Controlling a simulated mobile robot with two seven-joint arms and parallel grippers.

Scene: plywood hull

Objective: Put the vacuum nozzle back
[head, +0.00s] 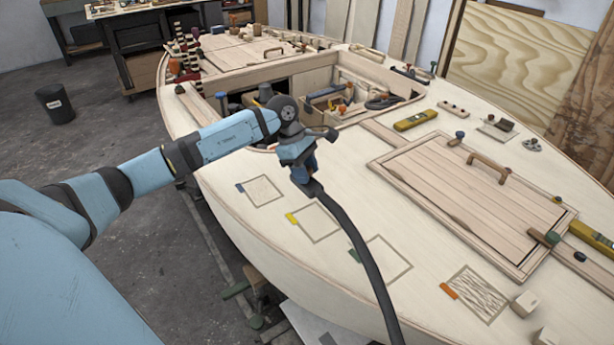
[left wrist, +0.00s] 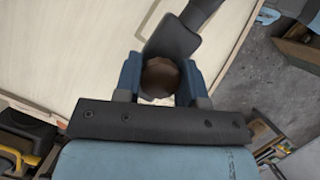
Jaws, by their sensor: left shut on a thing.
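My left gripper (head: 303,172) hangs above the pale plywood deck (head: 235,165), near its left edge, pointing down. It is shut on the vacuum nozzle (head: 314,190), a dark piece from which a long black hose (head: 362,255) runs down to the lower edge of the head view. In the left wrist view, the blue fingers (left wrist: 161,80) clasp a round brownish part of the nozzle (left wrist: 160,77), and the dark hose end (left wrist: 175,38) leads away behind it. Whether the nozzle touches the deck is unclear. My right gripper is not in view.
Outlined squares with coloured tabs, such as one with a yellow tab (head: 314,223), lie along the near deck. A slatted hatch (head: 470,200) with a handle is to the right. Behind is an open well (head: 385,82) with tools. A yellow level (head: 416,121) lies beside it.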

